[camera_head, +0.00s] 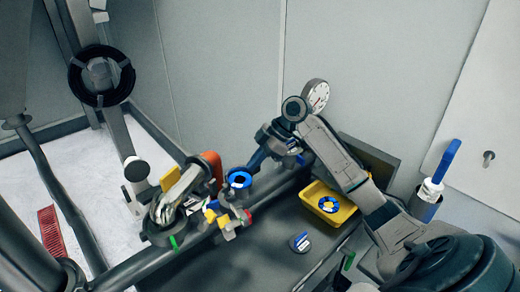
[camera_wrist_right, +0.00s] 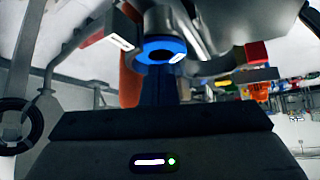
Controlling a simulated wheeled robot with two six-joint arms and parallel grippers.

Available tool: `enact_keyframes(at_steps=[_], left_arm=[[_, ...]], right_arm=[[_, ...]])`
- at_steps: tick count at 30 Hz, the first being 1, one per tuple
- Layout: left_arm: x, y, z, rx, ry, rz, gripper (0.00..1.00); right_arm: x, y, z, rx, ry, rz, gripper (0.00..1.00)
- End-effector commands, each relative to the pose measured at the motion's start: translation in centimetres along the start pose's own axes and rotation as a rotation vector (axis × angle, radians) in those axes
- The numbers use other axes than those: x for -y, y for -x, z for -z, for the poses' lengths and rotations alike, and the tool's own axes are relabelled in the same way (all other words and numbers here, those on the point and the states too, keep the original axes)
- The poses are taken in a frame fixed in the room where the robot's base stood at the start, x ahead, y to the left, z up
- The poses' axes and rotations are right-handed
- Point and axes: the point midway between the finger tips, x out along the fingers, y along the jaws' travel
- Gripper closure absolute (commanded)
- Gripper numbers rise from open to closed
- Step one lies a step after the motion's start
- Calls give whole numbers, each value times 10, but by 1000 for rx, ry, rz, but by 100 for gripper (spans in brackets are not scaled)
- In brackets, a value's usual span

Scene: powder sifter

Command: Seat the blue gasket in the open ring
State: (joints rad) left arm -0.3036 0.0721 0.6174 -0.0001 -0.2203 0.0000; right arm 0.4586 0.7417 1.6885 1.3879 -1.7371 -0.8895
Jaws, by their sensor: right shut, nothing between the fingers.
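The blue gasket (camera_head: 239,178) shows as a bright blue ring with a dark centre, at the open ring on the machine's pipework. It also shows in the right wrist view (camera_wrist_right: 162,48), just beyond the fingers, against a grey metal fitting. The open ring itself is hard to make out around it, and I cannot tell whether the gasket is fully seated. My right gripper (camera_head: 253,167) is shut and empty, its dark blue fingers close to the gasket; whether they touch it is unclear. The fingers also show in the right wrist view (camera_wrist_right: 158,92). My left gripper is not in view.
A yellow tray (camera_head: 343,214) with blue and white contents sits on the dark bench right of the pipework. An orange part (camera_head: 213,164) stands beside the ring.

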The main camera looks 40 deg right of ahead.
Motion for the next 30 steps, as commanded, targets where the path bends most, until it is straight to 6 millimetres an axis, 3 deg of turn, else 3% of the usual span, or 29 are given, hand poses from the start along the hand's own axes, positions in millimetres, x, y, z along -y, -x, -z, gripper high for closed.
enact_keyframes(at_steps=[6,10,20,30], left_arm=[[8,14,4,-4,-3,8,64],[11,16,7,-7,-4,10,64],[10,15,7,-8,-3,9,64],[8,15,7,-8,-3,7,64]], right_arm=[[0,-30,2,-3,-3,2,100],[0,-39,1,-1,-3,0,100],[0,-41,0,-1,-2,-1,100],[0,-31,-13,0,-2,-1,100]])
